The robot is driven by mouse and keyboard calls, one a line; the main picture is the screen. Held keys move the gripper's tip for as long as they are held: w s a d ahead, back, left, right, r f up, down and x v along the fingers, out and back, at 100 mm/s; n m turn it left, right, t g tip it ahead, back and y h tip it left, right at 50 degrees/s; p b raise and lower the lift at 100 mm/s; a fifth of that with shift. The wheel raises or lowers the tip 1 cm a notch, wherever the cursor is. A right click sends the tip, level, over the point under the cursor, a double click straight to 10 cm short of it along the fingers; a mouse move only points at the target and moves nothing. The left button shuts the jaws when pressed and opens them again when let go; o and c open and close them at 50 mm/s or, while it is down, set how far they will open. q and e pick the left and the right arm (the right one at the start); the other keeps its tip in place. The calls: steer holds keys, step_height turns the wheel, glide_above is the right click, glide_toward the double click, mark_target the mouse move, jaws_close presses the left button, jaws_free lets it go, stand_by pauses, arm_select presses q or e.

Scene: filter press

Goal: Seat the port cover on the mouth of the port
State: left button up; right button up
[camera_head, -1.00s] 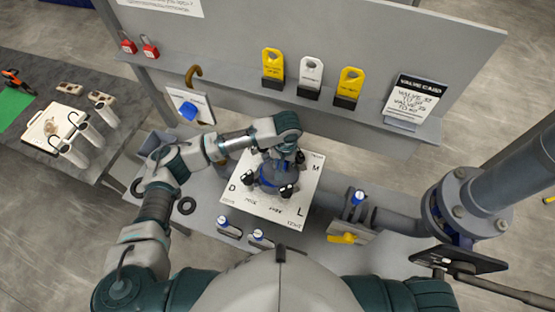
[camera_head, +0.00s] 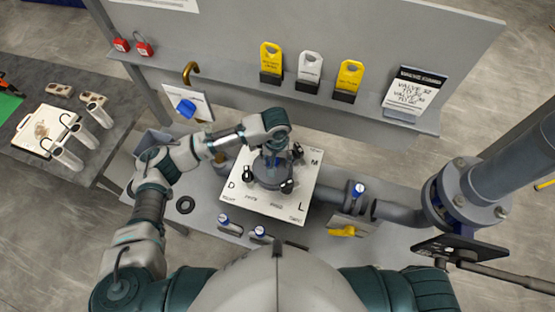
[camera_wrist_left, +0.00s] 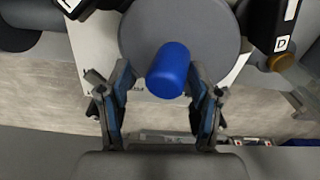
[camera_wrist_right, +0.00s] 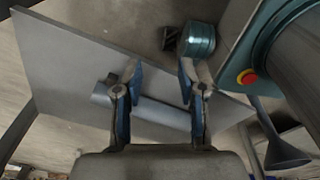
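The port cover (camera_head: 270,176) is a round grey disc with a blue knob (camera_wrist_left: 168,70), which shows in the left wrist view. In the head view it lies over the port in the middle of a white lettered plate (camera_head: 238,200). The port's mouth is hidden beneath it, so I cannot tell how fully it is seated. My left gripper (camera_wrist_left: 159,78) is open above the cover, its fingers on either side of the knob with gaps visible. My right gripper (camera_wrist_right: 158,78) is open and empty, away from the cover.
Black clamps (camera_head: 287,187) stand around the cover. A grey pipe with a flange (camera_head: 460,200) is at the right. A yellow-handled valve (camera_head: 342,231) sits before it. A shelf (camera_head: 225,93) with yellow and white tags runs behind. A black ring (camera_head: 186,205) lies left of the plate.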

arm_select(q)
steer(key=shift+w+a, duration=0.1)
steer(key=shift+a, duration=0.15)
steer(key=shift+a+r, duration=0.6)
steer(key=shift+a, duration=0.05)
step_height(320, 180, up, 11)
steer(key=shift+w+f, duration=0.15)
steer(key=shift+f, duration=0.05)
arm_select(e)
steer(key=shift+w+a+r, duration=0.1)
steer(key=shift+a, duration=0.6)
steer(key=shift+w+a+r, duration=0.1)
steer(key=shift+a, duration=0.6)
